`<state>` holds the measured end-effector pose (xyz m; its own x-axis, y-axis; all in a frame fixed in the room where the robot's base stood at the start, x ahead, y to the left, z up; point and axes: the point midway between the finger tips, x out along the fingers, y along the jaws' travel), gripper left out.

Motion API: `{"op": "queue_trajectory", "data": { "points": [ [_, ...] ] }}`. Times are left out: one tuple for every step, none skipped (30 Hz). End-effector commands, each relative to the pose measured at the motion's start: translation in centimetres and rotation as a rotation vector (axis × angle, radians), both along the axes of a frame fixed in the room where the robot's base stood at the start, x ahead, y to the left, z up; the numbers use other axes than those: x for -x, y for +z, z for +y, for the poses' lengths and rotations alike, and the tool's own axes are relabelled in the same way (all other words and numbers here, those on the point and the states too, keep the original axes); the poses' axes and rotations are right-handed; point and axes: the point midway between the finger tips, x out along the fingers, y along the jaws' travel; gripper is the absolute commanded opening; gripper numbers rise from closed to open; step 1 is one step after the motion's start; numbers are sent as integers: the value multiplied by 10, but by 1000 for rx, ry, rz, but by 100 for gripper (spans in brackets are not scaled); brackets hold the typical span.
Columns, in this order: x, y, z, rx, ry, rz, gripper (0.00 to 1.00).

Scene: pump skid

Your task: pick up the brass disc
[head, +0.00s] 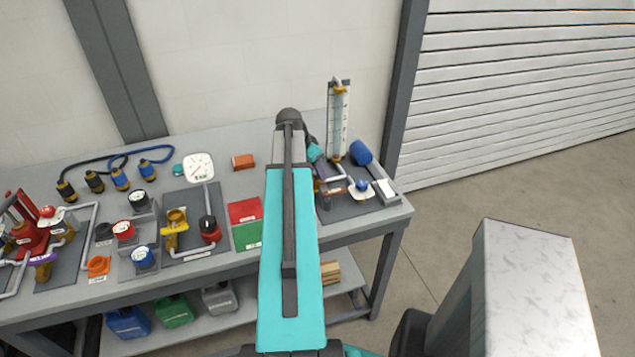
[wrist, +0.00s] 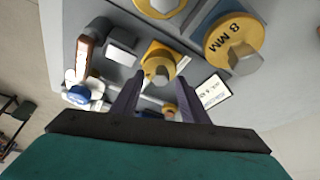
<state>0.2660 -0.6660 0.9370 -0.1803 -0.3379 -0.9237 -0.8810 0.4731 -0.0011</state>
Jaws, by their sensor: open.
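In the wrist view, a round brass-yellow disc (wrist: 214,45) marked "8 MM" lies flat at the upper right, with a grey hexagonal piece at its middle. Another brass-yellow round piece (wrist: 146,8) is cut off by the top edge. A smaller yellow piece (wrist: 150,55) with a hexagonal boss lies just beyond my fingertips. My gripper (wrist: 158,88) is open, with its two dark fingers apart and nothing seen held between them. The marked disc is beyond and to the right of the fingers, not between them. I cannot make out the disc in the head view, where my arm covers part of the bench.
A white label card (wrist: 212,92) lies right of the fingers. A blue-capped white fitting (wrist: 78,95) and a brown-handled part (wrist: 88,50) are at left. In the head view, an upright gauge (head: 338,125) and blue cylinder (head: 361,152) stand at the bench's right end.

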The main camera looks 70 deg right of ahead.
Motion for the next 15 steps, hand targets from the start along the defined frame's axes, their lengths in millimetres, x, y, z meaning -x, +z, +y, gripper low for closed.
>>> {"op": "queue_trajectory", "data": {
  "points": [
    [0, 0, 0, 0, 0, 0, 41],
    [0, 0, 0, 0, 0, 0, 41],
    [0, 0, 0, 0, 0, 0, 34],
    [0, 0, 0, 0, 0, 0, 29],
    [0, 0, 0, 0, 0, 0, 24],
    [0, 0, 0, 0, 0, 0, 17],
    [0, 0, 0, 0, 0, 0, 12],
    [0, 0, 0, 0, 1, 0, 7],
    [0, 0, 0, 0, 1, 0, 0],
    [0, 0, 0, 0, 1, 0, 0],
    [0, 0, 0, 0, 1, 0, 0],
    [0, 0, 0, 0, 1, 0, 0],
    [0, 0, 0, 0, 1, 0, 0],
    [0, 0, 0, 0, 1, 0, 0],
    [0, 0, 0, 0, 1, 0, 0]
  ]
}}
